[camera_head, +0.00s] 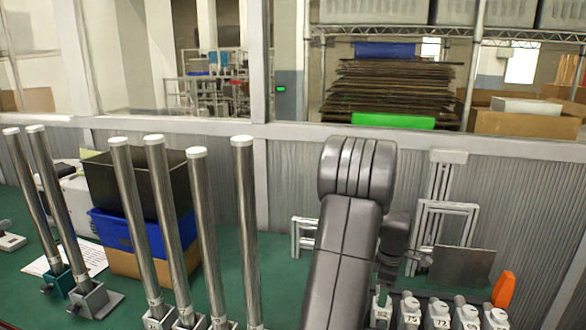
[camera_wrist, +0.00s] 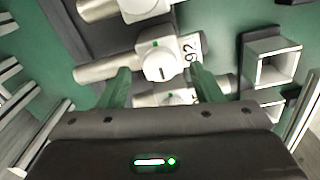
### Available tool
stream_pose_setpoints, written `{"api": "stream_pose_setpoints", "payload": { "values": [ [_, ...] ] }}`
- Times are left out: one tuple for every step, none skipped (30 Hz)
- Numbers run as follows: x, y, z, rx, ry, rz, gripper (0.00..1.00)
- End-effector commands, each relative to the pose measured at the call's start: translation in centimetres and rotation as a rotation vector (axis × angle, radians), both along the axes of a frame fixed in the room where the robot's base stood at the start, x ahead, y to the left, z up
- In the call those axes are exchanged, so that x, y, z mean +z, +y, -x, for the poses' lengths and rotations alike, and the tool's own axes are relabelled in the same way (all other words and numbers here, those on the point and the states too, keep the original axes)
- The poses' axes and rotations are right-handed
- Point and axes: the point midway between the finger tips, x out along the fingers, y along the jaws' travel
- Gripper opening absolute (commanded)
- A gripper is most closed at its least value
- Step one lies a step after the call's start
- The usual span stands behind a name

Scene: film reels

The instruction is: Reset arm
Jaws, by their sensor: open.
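My gripper (camera_wrist: 158,74) shows in the wrist view with its two green fingers apart, one on each side of a white-capped unit (camera_wrist: 160,58) with a number label. I see nothing held; whether the fingers touch the unit I cannot tell. My dark grey arm (camera_head: 345,250) rises in the middle of the head view. The gripper itself cannot be made out there. A row of white-capped numbered units (camera_head: 440,312) stands at the lower right of the head view, close to the arm.
Several tall silver poles (camera_head: 200,215) stand in blocks left of my arm. A blue bin (camera_head: 122,232) and a black bin (camera_head: 115,185) are behind them. A metal frame (camera_head: 440,220), a metal plate (camera_head: 455,267) and an orange piece (camera_head: 503,290) are on the right.

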Motion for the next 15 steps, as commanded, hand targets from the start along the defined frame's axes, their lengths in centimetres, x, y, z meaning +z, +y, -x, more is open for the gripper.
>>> {"api": "stream_pose_setpoints", "payload": {
  "values": [
    [0.9,0.0,-0.1,0.0,-0.005,0.003,0.59],
    [1.5,0.0,-0.1,0.0,-0.005,0.003,0.59],
    [2.3,0.0,-0.1,0.0,-0.006,0.003,0.59],
    [2.9,0.0,-0.1,0.0,-0.005,0.003,0.59],
    [3.5,0.0,-0.1,0.0,-0.005,0.003,0.59],
    [4.3,0.0,-0.1,0.0,-0.005,0.003,0.59],
    [4.9,-0.1,-0.1,0.0,-0.006,0.003,0.59],
    [5.5,0.0,-0.1,0.0,-0.005,0.003,0.59],
    [6.3,0.0,-0.1,0.0,-0.006,0.003,0.59],
    [6.9,0.0,-0.1,0.0,-0.005,0.003,0.59],
    [7.5,0.0,-0.1,0.0,-0.006,0.003,0.59],
    [8.3,0.0,-0.1,0.0,-0.005,0.003,0.59],
    [8.9,0.0,-0.1,0.0,-0.006,0.003,0.59],
    [9.5,0.0,-0.1,0.0,-0.005,0.003,0.59],
    [10.3,0.0,-0.1,0.001,-0.006,0.003,0.59]
  ]
}}
